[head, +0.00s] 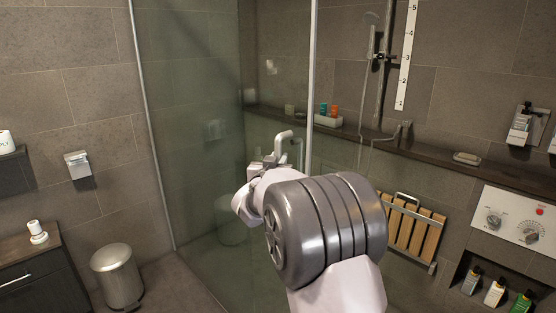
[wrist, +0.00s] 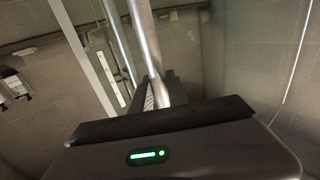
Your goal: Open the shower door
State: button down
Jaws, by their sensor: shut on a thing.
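The shower door (head: 195,110) is a tinted glass panel left of centre in the head view, with a pale upright edge strip (head: 313,70) near mid-picture. Its handle (head: 284,139) is a bent metal bar near that strip. My gripper (head: 268,166) is at the handle, partly hidden behind my own wrist. In the wrist view, the metal handle bar (wrist: 143,45) runs down between the dark fingers of my gripper (wrist: 160,90), which are shut on it. I cannot tell whether the door stands ajar.
A steel bin (head: 117,275) and a dark cabinet (head: 45,275) stand at the left. A slatted wooden seat (head: 415,228), a long ledge (head: 440,155) and a control panel (head: 515,218) are at the right. Several bottles (head: 495,293) sit in a low niche.

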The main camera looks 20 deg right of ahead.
jog(key=shift+f, duration=0.2)
jog(key=c, duration=1.3)
grip_release()
jog(key=shift+a, duration=0.1)
jog(key=shift+r, duration=0.15)
jog(key=p+v, duration=0.1)
jog(key=v, duration=1.6)
jog(key=shift+s+a+p, duration=0.15)
jog(key=shift+s+p, duration=0.05)
jog(key=shift+p, duration=0.2)
